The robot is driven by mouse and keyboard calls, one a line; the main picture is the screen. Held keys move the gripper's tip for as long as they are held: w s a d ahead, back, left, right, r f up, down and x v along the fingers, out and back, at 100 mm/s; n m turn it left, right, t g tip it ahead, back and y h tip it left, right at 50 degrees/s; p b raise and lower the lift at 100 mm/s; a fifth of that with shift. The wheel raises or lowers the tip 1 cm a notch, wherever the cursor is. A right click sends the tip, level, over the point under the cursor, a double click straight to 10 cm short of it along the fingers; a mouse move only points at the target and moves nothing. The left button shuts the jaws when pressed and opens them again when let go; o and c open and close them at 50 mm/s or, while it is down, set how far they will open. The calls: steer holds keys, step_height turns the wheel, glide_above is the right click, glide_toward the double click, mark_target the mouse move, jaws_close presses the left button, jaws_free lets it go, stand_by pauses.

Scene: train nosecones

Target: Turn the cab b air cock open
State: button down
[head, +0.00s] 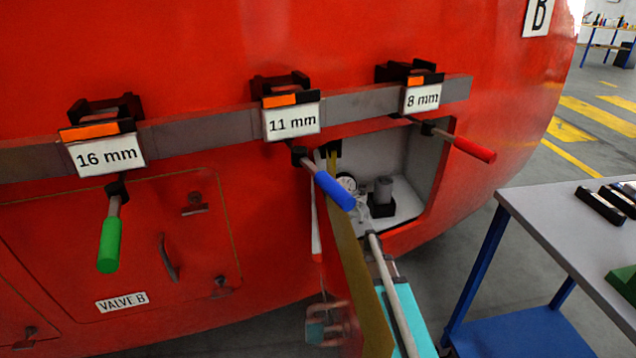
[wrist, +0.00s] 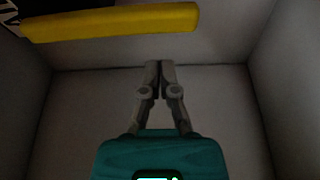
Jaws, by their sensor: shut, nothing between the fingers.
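A yellow bar (wrist: 110,22), which looks like the air cock handle, lies nearly level across the top left of the wrist view. My gripper (wrist: 158,66) is shut and empty, with its fingertips below the bar in that view and apart from it. The contact, depth and mounting of the bar cannot be told. In the head view my gripper (head: 364,208) reaches into the open compartment (head: 408,205) of the red nosecone marked B.
An open door (head: 348,262) stands beside my arm. Blue (head: 333,190), red (head: 474,149) and green (head: 109,245) handled tools hang on the rail above. A table (head: 560,215) stands right.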

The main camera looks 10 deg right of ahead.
steer(key=shift+d, duration=1.35)
steer(key=shift+d, duration=0.15)
